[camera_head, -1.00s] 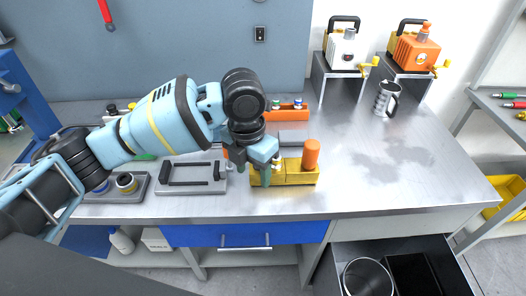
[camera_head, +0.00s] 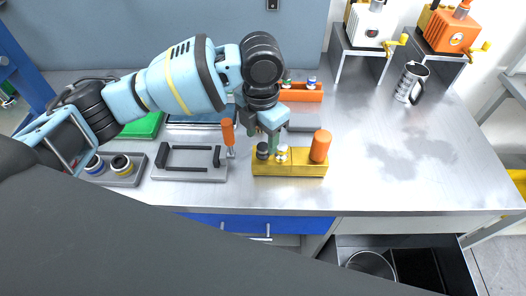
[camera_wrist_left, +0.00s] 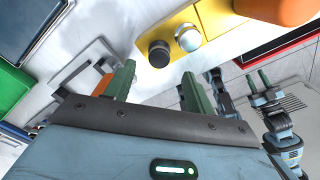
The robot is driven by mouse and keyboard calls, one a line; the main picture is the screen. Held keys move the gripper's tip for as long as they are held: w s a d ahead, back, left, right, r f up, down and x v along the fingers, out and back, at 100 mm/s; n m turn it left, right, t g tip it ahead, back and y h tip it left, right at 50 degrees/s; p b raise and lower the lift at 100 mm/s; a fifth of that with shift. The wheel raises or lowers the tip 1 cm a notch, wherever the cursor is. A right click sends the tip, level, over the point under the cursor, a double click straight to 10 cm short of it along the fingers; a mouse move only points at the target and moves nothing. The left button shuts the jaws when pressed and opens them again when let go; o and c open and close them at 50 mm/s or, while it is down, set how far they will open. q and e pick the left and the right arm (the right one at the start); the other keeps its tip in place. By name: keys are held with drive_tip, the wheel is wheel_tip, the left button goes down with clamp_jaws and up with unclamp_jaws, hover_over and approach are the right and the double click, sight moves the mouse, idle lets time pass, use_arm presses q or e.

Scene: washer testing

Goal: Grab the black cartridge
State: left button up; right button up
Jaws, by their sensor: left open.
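The black cartridge (camera_head: 262,151) looks like a short dark cylinder standing upright at the left end of the yellow block (camera_head: 290,170), beside a silver one (camera_head: 281,154). In the left wrist view the black cartridge (camera_wrist_left: 159,53) shows just beyond my fingers. My left gripper (camera_head: 262,138) is open and empty, pointing down over the block's left end, with its fingertips (camera_wrist_left: 159,68) close to the black cartridge. I cannot tell whether they touch it. In the left wrist view, what looks like my right gripper (camera_wrist_left: 264,78) is small at the right; its jaw state is unclear.
An orange cylinder (camera_head: 320,146) stands on the block's right end. An orange-handled tool (camera_head: 228,134) stands just left of my gripper. A grey tray (camera_head: 183,174) and an orange rack (camera_head: 300,93) are nearby.

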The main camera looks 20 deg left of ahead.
sight(263, 146)
use_arm(q)
drive_tip(key=shift+w+f, duration=0.2)
drive_tip(key=shift+f, duration=1.1)
drive_tip(key=shift+w+f, duration=0.15)
drive_tip(key=shift+f, duration=1.1)
drive_tip(key=c, duration=1.1)
drive_tip(key=shift+o, duration=0.2)
drive_tip(key=shift+r, duration=5.05)
